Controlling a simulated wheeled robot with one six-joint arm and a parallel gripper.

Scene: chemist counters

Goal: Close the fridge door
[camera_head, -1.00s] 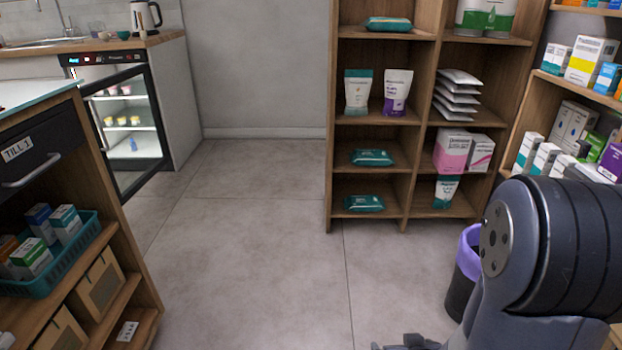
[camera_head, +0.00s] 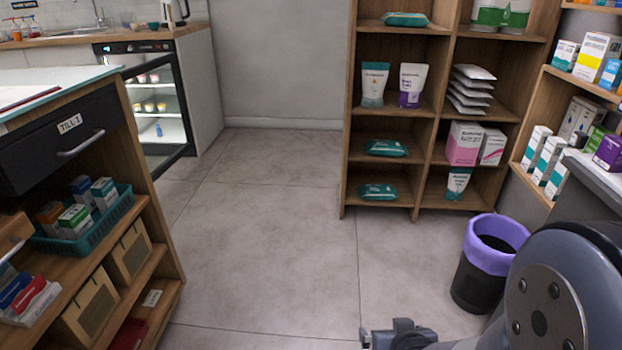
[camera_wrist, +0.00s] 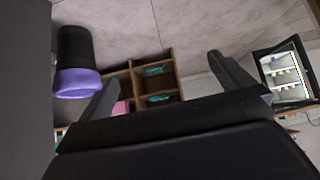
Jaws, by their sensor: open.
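The fridge (camera_head: 191,128) is black-framed and stands under the back-left counter, with a display strip on top and small tubs on lit white shelves. Its glass door (camera_head: 150,174) appears to stand open, swung out from the right side toward me. The door's near edge is hidden behind the till counter. The fridge also shows at the right of the wrist view (camera_wrist: 296,43). My gripper (camera_head: 400,336) is low at the bottom of the head view, partly cut off and far from the door. In the wrist view its two fingers (camera_wrist: 167,88) are spread apart with nothing between them.
The till counter (camera_head: 120,220) stands at the near left, between me and part of the fridge. A wooden shelf unit (camera_head: 348,130) is at the back. A black bin with a purple liner (camera_head: 497,232) stands at right. The floor (camera_head: 270,230) between is clear.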

